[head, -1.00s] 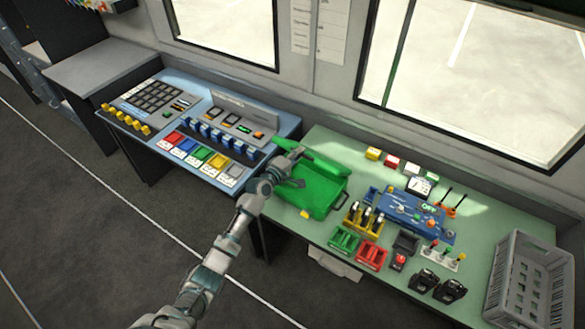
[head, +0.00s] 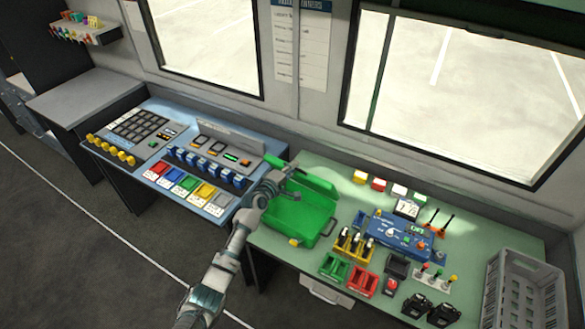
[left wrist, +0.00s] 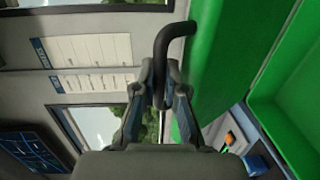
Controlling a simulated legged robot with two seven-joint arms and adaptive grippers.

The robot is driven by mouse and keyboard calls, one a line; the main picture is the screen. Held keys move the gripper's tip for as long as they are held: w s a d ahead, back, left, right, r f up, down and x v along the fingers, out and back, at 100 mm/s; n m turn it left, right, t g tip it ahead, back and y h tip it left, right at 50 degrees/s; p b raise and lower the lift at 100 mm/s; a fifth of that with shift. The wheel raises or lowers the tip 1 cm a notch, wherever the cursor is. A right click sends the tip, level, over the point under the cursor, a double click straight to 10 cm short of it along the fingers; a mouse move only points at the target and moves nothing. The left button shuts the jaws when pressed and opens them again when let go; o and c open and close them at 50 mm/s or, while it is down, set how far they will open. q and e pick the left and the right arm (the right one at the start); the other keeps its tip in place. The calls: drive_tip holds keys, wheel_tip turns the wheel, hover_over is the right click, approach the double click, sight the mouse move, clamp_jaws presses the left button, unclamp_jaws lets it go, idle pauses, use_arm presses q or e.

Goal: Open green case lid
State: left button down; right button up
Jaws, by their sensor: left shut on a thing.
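The green case (head: 297,217) lies on the green desk, and its open inside faces up. Its lid (head: 313,182) stands raised along the back edge of the case. My left gripper (head: 288,188) is at the left end of the lid, over the case's back left corner. In the left wrist view the left gripper (left wrist: 160,90) is shut on a black curved handle (left wrist: 168,40) attached to the green lid (left wrist: 208,60). The case's green inside (left wrist: 297,100) shows at the right there. My right gripper is not in view.
A blue console (head: 180,165) with buttons stands left of the case. Right of the case are a blue device (head: 395,236), green (head: 334,267) and red (head: 362,281) holders, and a grey crate (head: 520,290). A wall with windows rises behind the desk.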

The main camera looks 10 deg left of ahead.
use_arm(q)
drive_tip(key=c, duration=1.2)
unclamp_jaws()
drive_tip(key=shift+f, duration=0.25)
drive_tip(key=shift+d, duration=0.1)
drive_tip(key=shift+r, duration=0.1)
drive_tip(key=v, duration=1.1)
drive_tip(key=shift+s+a, duration=0.3)
drive_tip(key=shift+a, duration=0.05)
